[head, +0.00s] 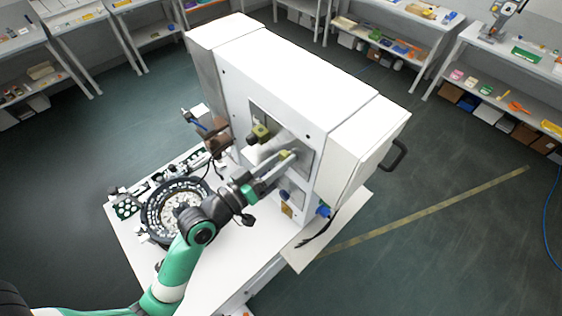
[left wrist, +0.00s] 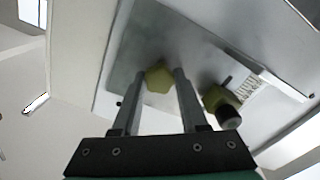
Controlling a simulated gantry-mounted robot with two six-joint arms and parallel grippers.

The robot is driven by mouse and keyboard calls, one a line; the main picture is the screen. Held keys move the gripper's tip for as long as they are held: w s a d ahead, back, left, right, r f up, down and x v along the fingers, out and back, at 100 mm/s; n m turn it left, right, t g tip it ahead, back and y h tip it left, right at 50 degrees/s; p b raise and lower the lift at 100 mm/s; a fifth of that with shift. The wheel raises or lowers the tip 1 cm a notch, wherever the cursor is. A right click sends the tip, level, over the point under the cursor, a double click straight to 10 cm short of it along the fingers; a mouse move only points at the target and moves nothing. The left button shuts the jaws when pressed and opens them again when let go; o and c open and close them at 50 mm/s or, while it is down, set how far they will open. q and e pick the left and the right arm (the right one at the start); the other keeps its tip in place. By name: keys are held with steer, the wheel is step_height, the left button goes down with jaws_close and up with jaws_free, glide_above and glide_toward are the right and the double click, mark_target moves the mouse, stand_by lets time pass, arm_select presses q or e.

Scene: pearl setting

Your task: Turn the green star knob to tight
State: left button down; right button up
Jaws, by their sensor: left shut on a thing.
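The green star knob (left wrist: 157,80) sits between the fingertips of my left gripper (left wrist: 165,76) in the left wrist view, in front of a grey panel recess. In the head view, my left gripper (head: 281,160) reaches into the side opening of the white machine (head: 290,75), with the green knob (head: 286,154) at its tips. The fingers are shut on the knob. Any mark showing how tight the knob is turned cannot be read. My right gripper is not in view.
A second olive knob with a dark end (left wrist: 222,105) stands close beside the fingers; it also shows in the head view (head: 261,132). A round tray of small pieces (head: 174,207) sits on the white bench below my arm. A black handle (head: 393,156) juts from the machine's right end.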

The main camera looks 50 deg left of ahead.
arm_select(q)
steer(key=shift+m+b, duration=0.4)
steer(key=shift+m, duration=0.8)
steer(key=shift+c, duration=2.2)
jaws_free()
steer(key=s, duration=1.1)
steer(key=shift+s+d+p, duration=0.15)
steer(key=shift+s+p, duration=0.2)
steer(key=shift+p, duration=0.05)
